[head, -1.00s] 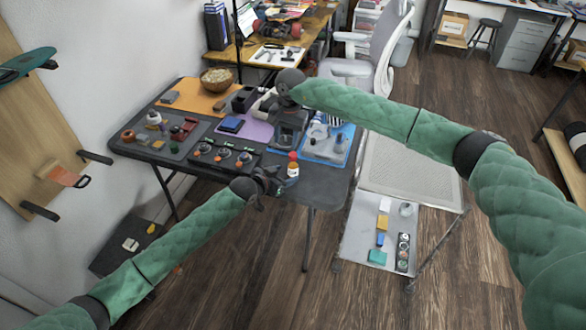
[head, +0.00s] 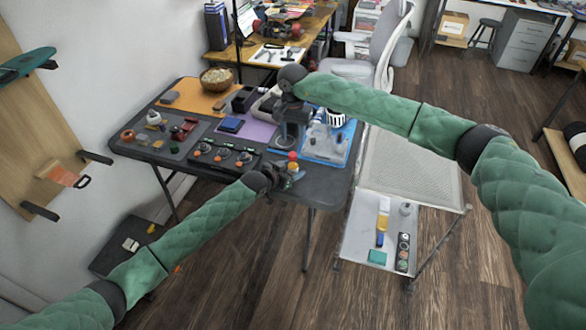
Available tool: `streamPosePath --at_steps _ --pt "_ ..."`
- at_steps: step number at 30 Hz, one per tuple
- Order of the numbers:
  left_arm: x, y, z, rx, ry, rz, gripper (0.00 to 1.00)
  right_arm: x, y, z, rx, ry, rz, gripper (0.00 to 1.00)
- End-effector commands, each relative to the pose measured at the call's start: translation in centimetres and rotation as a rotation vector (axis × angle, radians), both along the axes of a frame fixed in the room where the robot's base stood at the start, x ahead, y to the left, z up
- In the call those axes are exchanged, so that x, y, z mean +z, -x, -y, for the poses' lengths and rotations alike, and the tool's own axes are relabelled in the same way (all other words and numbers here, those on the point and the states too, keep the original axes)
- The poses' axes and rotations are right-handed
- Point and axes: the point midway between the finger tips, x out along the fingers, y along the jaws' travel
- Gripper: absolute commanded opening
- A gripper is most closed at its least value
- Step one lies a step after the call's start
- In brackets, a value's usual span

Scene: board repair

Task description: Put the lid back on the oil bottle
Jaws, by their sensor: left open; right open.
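The small oil bottle (head: 292,168) stands near the front right edge of the dark table. A red top shows on its upper end, but whether this is the lid and how it sits cannot be told at this size. My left gripper (head: 288,178) is open right at the bottle, its fingers covering part of it. My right gripper (head: 291,140) is open and points down just above and behind the bottle. Whether either gripper touches the bottle cannot be told.
A blue mat (head: 345,152) with grey parts and a white, dark-slotted cylinder (head: 336,117) lies to the right. A dark tray (head: 205,163) with round pieces is on the left. A wheeled cart (head: 365,225) stands right of the table.

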Motion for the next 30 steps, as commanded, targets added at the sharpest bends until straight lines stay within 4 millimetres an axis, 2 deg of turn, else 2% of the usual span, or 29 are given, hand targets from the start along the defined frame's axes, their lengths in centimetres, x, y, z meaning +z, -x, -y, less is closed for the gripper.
streamPosePath --at_steps 7,20,27,29,30 --pt "-1.0 -1.8 1.5 0.001 -0.001 -0.001 0.62 0.0 0.0 0.0 0.000 0.000 0.000 0.43" --pt "-1.2 -2.2 1.8 0.000 -0.001 0.000 0.60 0.0 0.0 0.0 0.000 0.000 0.000 0.43" --pt "-1.2 -2.2 1.8 0.000 -0.001 0.000 0.13 0.0 0.0 0.0 0.000 0.000 0.000 0.43" --pt "-1.2 -2.2 1.8 0.001 -0.002 0.000 0.01 0.0 0.0 0.0 0.000 0.000 0.000 0.43" --pt "-1.2 -2.2 1.8 0.001 -0.002 0.000 0.00 0.0 0.0 0.0 0.000 0.000 0.000 0.43"
